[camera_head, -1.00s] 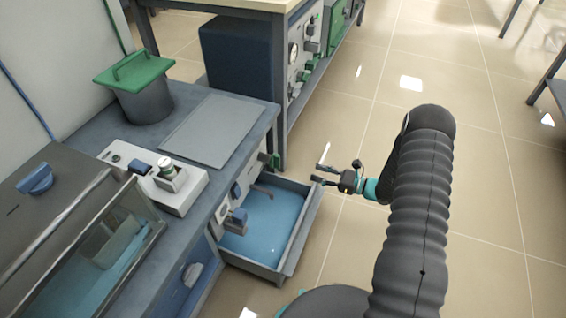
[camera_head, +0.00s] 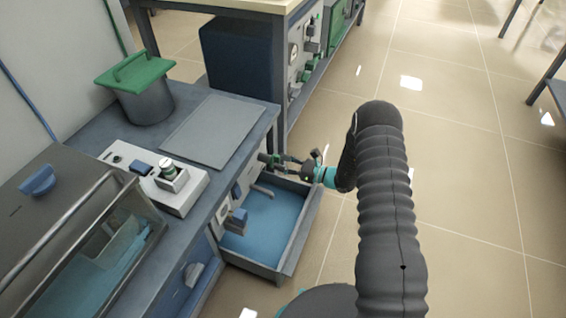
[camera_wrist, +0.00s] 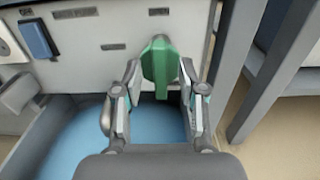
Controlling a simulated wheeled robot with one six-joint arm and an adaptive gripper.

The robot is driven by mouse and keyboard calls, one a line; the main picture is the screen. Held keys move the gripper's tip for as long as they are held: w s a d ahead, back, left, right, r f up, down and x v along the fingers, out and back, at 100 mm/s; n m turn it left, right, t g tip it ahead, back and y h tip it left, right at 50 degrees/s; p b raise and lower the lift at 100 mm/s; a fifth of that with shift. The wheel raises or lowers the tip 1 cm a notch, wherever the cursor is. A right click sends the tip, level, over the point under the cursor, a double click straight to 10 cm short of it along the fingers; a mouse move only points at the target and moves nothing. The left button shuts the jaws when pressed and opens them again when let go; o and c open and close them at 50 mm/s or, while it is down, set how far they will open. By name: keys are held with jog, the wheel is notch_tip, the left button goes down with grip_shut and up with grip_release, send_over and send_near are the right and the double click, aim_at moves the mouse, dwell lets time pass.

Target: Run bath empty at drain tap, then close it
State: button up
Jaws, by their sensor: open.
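In the wrist view a green tap handle (camera_wrist: 160,62) stands upright on the white front panel, under a small label. My gripper (camera_wrist: 159,85) is open, with one finger on each side of the handle's lower part; I cannot tell whether either touches it. The drain tray (camera_head: 298,236) below holds blue liquid (camera_head: 262,222). The bath (camera_head: 100,240) with a clear lid is at the lower left.
A grey spout (camera_wrist: 105,117) shows beside my left finger. A blue switch (camera_wrist: 38,38) is farther left on the panel. A table leg (camera_wrist: 275,70) stands close on the right. A green-lidded pot (camera_head: 145,95) stands on the bench.

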jog(key=shift+a, duration=0.1)
grip_shut()
jog(key=shift+b, duration=0.4)
jog(key=n+b, duration=0.3)
jog(key=n, duration=0.3)
jog(key=n+b, duration=0.4)
jog(key=n, duration=0.2)
jog(key=n+b, duration=0.3)
jog(key=n, duration=0.2)
jog(key=shift+s+a+f+n, duration=0.1)
jog(key=shift+s+f+n, duration=0.2)
jog(key=shift+n, duration=0.1)
dwell(0.4)
